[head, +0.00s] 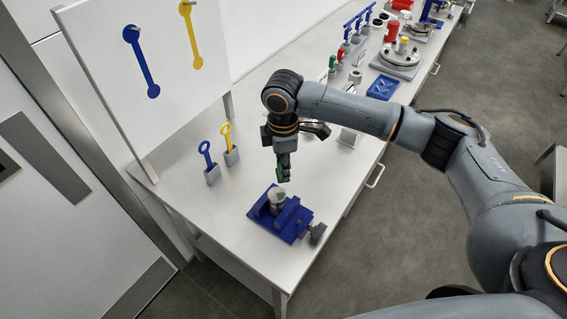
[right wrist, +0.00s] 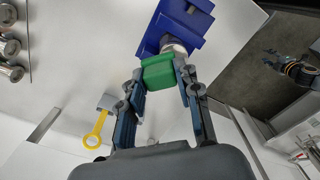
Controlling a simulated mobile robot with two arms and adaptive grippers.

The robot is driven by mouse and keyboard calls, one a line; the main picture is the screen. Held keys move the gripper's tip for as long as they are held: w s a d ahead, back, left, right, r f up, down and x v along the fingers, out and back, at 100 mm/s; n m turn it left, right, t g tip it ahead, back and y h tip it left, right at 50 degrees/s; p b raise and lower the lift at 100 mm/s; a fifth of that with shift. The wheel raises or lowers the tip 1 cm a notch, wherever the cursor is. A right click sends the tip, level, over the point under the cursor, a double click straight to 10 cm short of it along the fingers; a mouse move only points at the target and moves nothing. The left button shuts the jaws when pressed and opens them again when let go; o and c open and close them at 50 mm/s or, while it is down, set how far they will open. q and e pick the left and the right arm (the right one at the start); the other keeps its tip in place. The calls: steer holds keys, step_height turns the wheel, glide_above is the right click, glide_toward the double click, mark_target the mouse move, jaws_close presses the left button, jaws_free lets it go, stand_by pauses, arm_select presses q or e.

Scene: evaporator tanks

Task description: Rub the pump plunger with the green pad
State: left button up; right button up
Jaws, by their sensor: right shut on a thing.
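A blue vise (head: 295,224) stands near the front corner of the white table. A silver cylindrical part, which looks like the pump plunger (head: 277,197), sits upright in it. My right gripper (head: 283,172) points down just above the plunger. It is shut on the green pad (right wrist: 158,74), which spans its two fingertips in the right wrist view. There, the plunger (right wrist: 174,47) and the vise (right wrist: 190,17) show just beyond the pad, which partly hides the plunger. I cannot tell whether pad and plunger touch. My left gripper is not in view.
A blue-handled tool (head: 206,154) and a yellow-handled tool (head: 227,138) stand in small grey holders left of the vise. Behind them is a white board (head: 165,100) with matching shapes. A blue tray (head: 383,87) and several fittings stand farther back. The table around the vise is clear.

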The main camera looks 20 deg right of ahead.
steer(key=shift+w+d+r+p, duration=0.1)
steer(key=shift+r+p, duration=0.25)
steer(key=shift+r, duration=0.25)
steer(key=shift+w+r, duration=0.15)
steer(key=shift+r, duration=0.6)
steer(key=shift+s+r, duration=0.25)
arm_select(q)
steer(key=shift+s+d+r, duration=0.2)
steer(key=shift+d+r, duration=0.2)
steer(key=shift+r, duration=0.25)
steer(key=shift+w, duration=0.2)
arm_select(e)
steer(key=shift+w+f, duration=0.1)
steer(key=shift+w, duration=0.05)
